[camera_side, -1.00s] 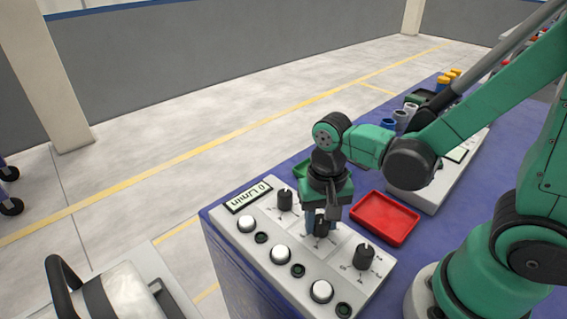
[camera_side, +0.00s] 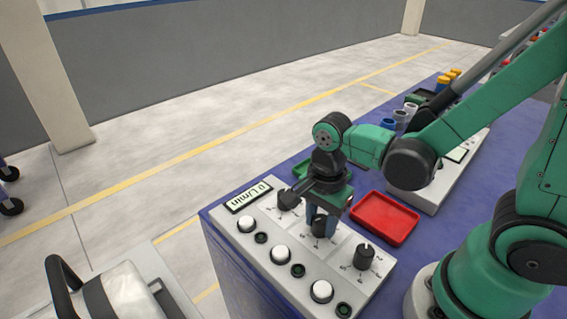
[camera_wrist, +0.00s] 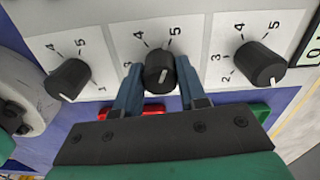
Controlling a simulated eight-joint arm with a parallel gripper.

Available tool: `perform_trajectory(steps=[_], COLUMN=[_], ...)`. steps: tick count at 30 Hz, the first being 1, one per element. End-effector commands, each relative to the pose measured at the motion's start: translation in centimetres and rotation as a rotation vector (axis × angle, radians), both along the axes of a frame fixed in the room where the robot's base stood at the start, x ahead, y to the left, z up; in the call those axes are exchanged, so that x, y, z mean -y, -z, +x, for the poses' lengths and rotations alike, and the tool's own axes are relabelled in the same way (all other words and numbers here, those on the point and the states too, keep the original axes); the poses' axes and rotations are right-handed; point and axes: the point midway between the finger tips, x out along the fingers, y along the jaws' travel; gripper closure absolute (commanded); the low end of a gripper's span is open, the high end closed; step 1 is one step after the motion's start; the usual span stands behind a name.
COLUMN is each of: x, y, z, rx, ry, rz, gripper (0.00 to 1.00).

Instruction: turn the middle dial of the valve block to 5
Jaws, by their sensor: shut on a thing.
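The valve block (camera_side: 262,222) is a pale panel with three black dials in a row. The middle dial (camera_side: 320,229) is between my gripper's blue fingers (camera_side: 320,221) in the side view. In the wrist view, my gripper (camera_wrist: 158,80) is shut on this middle dial (camera_wrist: 160,64), one finger on each side. The dial's white mark shows on the side toward my gripper; the number it points to is not clear. Printed 3, 4 and 5 show around it, with 5 at the top. The outer dials (camera_wrist: 69,78) (camera_wrist: 258,62) stand free.
The block's display (camera_side: 249,197) reads 0 L/min. White buttons (camera_side: 281,255) and smaller dark ones (camera_side: 297,270) line the front. A red tray (camera_side: 385,217) and a partly hidden green tray (camera_side: 300,170) lie behind on the blue table (camera_side: 345,180).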

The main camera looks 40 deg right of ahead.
Motion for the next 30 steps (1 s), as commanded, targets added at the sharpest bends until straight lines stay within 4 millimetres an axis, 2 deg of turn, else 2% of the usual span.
perform_trajectory(steps=[11, 26, 27, 30], x=[0.0, 0.01, 0.0, 0.01], y=[-0.01, 0.0, 0.0, 0.0], z=[0.0, 0.0, 0.0, 0.0], rx=[0.0, 0.0, 0.0, 0.0], ry=[0.15, 0.171, 0.171, 0.17], rz=[0.0, 0.0, 0.0, 0.0], gripper=[1.0, 1.0, 0.61, 0.33])
